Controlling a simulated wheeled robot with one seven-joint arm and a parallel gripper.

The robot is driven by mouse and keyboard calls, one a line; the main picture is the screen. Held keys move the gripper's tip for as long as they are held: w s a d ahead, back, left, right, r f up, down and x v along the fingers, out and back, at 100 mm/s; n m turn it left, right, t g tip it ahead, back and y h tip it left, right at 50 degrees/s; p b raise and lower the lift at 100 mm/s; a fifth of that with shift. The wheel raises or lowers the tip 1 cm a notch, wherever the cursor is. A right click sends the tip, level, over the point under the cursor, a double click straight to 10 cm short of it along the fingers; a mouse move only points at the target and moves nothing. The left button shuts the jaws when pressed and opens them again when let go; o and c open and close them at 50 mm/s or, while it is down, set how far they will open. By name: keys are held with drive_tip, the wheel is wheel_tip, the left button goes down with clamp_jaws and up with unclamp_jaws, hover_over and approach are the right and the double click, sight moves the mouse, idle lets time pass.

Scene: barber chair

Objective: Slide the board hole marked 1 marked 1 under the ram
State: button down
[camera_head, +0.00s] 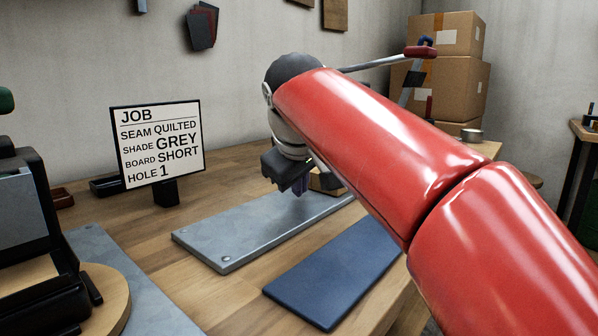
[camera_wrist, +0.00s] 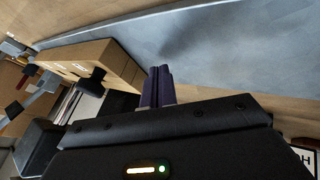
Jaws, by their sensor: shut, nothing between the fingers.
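My gripper (camera_head: 301,187) is low over the long grey metal plate (camera_head: 225,246), its dark purple fingers pointing down. In the wrist view the fingers (camera_wrist: 158,86) are shut together with nothing between them. A pale wooden board (camera_wrist: 118,62) with small white marks lies along the plate, beside the fingers; I cannot tell whether they touch it. Its hole numbers are too small to read. In the head view a little of the board (camera_head: 326,184) shows behind the gripper. A grey lever (camera_head: 372,64) extends behind my arm; the ram is not clearly seen.
A job sign (camera_head: 158,145) reads seam quilted, shade grey, board short, hole 1. A dark blue mat (camera_head: 335,278) lies in front of the plate. A black device (camera_head: 40,240) stands at left. Cardboard boxes (camera_head: 445,75) are stacked behind.

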drive_tip(key=shift+w+d, duration=0.65)
drive_tip(key=shift+w, duration=0.15)
drive_tip(key=shift+w+d, duration=0.6)
drive_tip(key=shift+w, duration=0.2)
drive_tip(key=shift+w+d+p, duration=0.1)
drive_tip(key=shift+w+p, duration=0.05)
drive_tip(key=shift+p, duration=0.25)
drive_tip(key=w+d+p, duration=0.2)
drive_tip(key=w, duration=0.1)
drive_tip(key=shift+d+r+p, duration=0.2)
drive_tip(key=shift+d+p, duration=0.05)
drive_tip(key=shift+p, duration=0.15)
drive_tip(key=shift+w+d+f, duration=0.15)
drive_tip(key=shift+w+d, duration=0.05)
drive_tip(key=shift+w, duration=0.1)
